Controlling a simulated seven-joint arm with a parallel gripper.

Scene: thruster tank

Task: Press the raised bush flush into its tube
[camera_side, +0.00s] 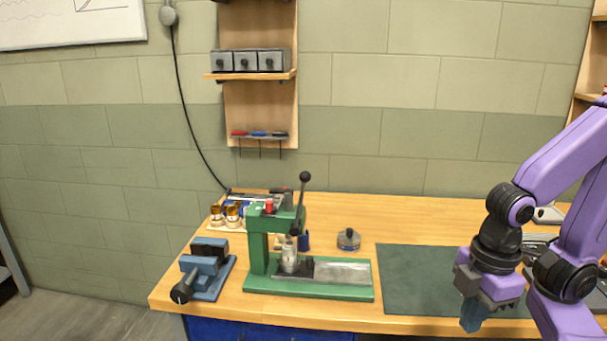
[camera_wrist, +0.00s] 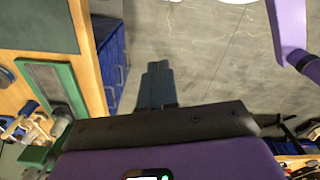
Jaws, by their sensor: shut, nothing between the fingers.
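A green press (camera_side: 258,245) stands on the bench left of centre in the side view, its black-knobbed lever (camera_side: 304,190) pointing up. A small silvery cylindrical part (camera_side: 289,259) stands upright on its base, below the ram. I cannot tell tube and bush apart at this size, nor how far the bush is raised. My gripper (camera_side: 472,316) is at the right, pointing down by the bench's front edge, well away from the press. Its blue-grey fingers (camera_wrist: 156,83) are together and empty in the wrist view. The press's green base (camera_wrist: 52,84) shows there at the left.
A blue vise (camera_side: 207,270) stands left of the press. A round grey tin (camera_side: 348,240) is behind the press base. A dark green mat (camera_side: 415,280) lies bare between press and gripper. Small jars (camera_side: 225,215) stand at the back left. Blue drawers (camera_wrist: 112,65) are below the bench.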

